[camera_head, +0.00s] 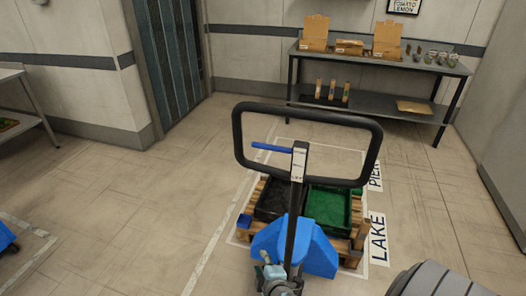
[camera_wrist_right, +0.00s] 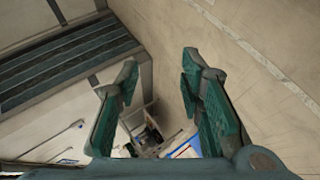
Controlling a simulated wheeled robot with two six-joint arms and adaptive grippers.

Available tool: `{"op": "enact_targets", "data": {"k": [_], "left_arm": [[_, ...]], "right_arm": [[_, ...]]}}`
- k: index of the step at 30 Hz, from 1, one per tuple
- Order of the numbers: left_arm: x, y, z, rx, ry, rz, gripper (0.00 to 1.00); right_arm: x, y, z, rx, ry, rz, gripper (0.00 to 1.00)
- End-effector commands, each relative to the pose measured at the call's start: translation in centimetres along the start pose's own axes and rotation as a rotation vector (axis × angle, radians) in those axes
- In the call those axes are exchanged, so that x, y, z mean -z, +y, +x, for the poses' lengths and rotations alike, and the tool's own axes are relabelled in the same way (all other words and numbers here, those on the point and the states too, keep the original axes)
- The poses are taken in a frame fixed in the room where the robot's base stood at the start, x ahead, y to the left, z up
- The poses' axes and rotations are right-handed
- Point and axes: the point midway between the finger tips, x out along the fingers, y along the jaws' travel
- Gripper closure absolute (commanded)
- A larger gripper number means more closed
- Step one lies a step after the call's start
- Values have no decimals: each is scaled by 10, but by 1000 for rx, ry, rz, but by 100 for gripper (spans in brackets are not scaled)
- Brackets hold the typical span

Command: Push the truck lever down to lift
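The pallet truck has a blue body (camera_head: 318,252) and a black upright column carrying a large black loop handle (camera_head: 305,112). A blue lever (camera_head: 271,147) sticks out to the left from the column's top, inside the loop, and looks nearly level. My right gripper (camera_wrist_right: 160,66) is open in the right wrist view, with its two teal-padded fingers apart and nothing between them. I see no contact between a gripper and the lever. A grey rounded part, probably my right arm, shows at the head view's lower right. My left gripper is not in view.
A wooden pallet (camera_head: 247,211) bears a black crate (camera_head: 262,211) and a green crate (camera_head: 330,208). A table (camera_head: 385,62) with open boxes and jars stands against the back wall. A shelf (camera_head: 30,108) stands at left.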

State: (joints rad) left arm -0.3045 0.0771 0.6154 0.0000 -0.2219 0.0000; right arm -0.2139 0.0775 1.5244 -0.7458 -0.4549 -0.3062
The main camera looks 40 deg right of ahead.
Motion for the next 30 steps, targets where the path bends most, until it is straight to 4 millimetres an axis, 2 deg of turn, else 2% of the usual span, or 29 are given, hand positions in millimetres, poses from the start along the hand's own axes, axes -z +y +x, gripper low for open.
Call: {"op": "enact_targets", "data": {"k": [1, 3, 6, 7, 9, 12, 14, 24, 30], "left_arm": [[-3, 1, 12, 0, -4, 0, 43], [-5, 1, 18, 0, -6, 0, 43], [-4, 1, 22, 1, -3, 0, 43], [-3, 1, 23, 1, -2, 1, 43], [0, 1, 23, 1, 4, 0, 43], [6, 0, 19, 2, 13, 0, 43], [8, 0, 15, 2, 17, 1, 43], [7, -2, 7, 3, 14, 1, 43], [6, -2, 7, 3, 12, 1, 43]], "right_arm": [[19, 58, -5, -165, 18, -84, 65], [38, 142, -34, -394, -1, -193, 65], [50, 220, -81, -625, -59, -278, 65], [51, 234, -92, -669, -74, -291, 65], [52, 255, -106, -730, -97, -310, 65], [55, 271, -104, -750, -104, -316, 65], [56, 280, -95, -750, -103, -317, 65], [58, 341, -26, -746, -101, -314, 65], [58, 355, -8, -744, -98, -312, 65]]}}
